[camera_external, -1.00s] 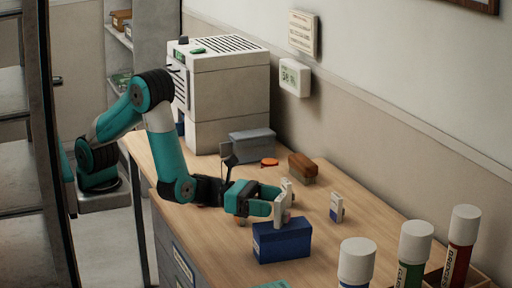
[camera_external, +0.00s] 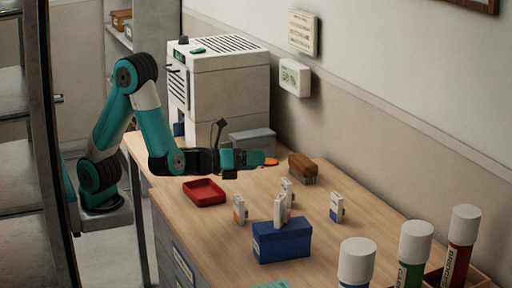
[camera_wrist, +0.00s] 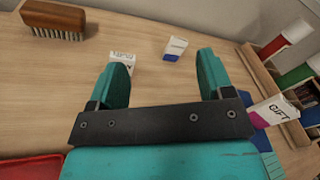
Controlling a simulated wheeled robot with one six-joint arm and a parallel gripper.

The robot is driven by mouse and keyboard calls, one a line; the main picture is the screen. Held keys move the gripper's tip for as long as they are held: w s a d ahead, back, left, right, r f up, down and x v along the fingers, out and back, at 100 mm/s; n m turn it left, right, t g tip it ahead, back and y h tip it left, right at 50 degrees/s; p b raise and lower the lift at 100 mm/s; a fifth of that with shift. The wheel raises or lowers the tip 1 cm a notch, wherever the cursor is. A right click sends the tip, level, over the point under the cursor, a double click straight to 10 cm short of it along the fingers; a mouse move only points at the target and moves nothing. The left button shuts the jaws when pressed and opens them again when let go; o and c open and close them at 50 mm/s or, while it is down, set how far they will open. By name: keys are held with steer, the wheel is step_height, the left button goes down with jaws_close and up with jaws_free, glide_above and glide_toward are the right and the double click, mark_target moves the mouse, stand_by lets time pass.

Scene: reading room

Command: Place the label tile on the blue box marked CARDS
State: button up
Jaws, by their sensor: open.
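The blue box (camera_external: 282,246) stands near the table's front edge; part of it shows at the right of the wrist view (camera_wrist: 265,141). A white label tile (camera_external: 280,210) stands upright on its top. In the wrist view this tile (camera_wrist: 274,111) has a pink band and reads GIFT. My gripper (camera_external: 265,159) is open and empty, above the table, behind and left of the blue box and apart from the tile. The CARDS marking is not readable from here.
Other small white pieces stand on the table: one orange-marked (camera_external: 239,209), one behind the tile (camera_external: 287,190), one blue-marked (camera_external: 337,207). A red tray (camera_external: 204,192) lies left, a brush (camera_external: 302,168) behind. Capped tubes (camera_external: 414,255) stand front right.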

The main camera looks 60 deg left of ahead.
steer(key=s+a+f+n+g+y, duration=0.15)
steer(key=a+n+g+y, duration=0.75)
steer(key=a+n, duration=1.55)
steer(key=s+a+f+n+g, duration=0.1)
steer(key=s+a+n+g, duration=0.3)
steer(key=s, duration=0.6)
steer(key=s+a+n+g+h, duration=0.1)
steer(key=s+a+n+g, duration=0.2)
steer(key=s+a+n, duration=0.4)
steer(key=s+n, duration=0.2)
steer(key=n, duration=0.1)
steer(key=shift+s+a+f+n+g, duration=0.35)
steer(key=shift+a+g, duration=0.05)
